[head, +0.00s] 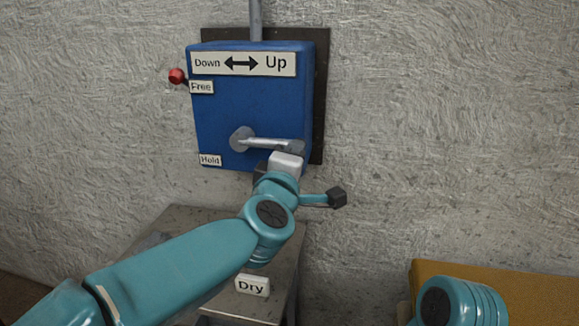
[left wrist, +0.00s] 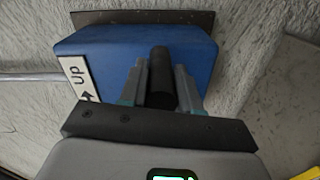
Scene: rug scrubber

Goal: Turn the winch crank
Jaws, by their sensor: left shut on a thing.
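My right gripper is not in view.
A red-knobbed lever (head: 177,76) sticks out at the box's left side, beside the "Free" label (head: 201,87); a "Hold" label (head: 210,160) is lower. A metal stand (head: 200,218) marked "Dry" is below. A yellowish-brown surface (head: 540,295) lies at lower right. Bare wall is to the right.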

